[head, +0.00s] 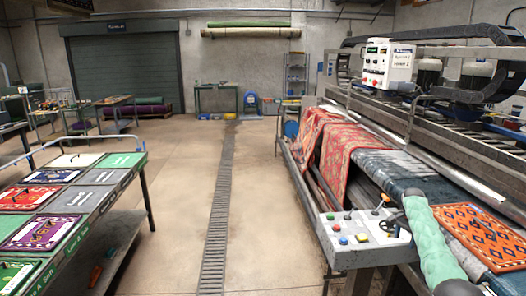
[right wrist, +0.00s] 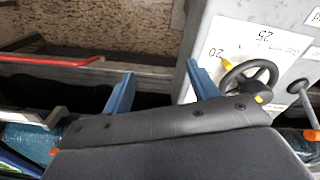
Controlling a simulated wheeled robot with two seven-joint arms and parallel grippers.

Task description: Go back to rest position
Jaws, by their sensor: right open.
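My right arm, in a green sleeve, reaches over the machine's control panel (head: 365,245) at the lower right of the head view. My right gripper (right wrist: 160,88) shows in the right wrist view with its two blue fingers wide apart and nothing between them. A black handwheel (right wrist: 268,72) with a yellow knob is just right of the right-hand finger, beside a dial marked 20 and 25. In the head view the gripper (head: 408,206) is small and dark near the panel's handwheel. I cannot tell whether it touches the wheel. My left gripper is not in view.
The rug machine fills the right side, with a red patterned rug (head: 350,140) over its bed and an orange rug (head: 484,235) near my arm. A table of rug samples (head: 75,195) stands at left. The floor (head: 265,190) between, with a drain grate (head: 217,215), is clear.

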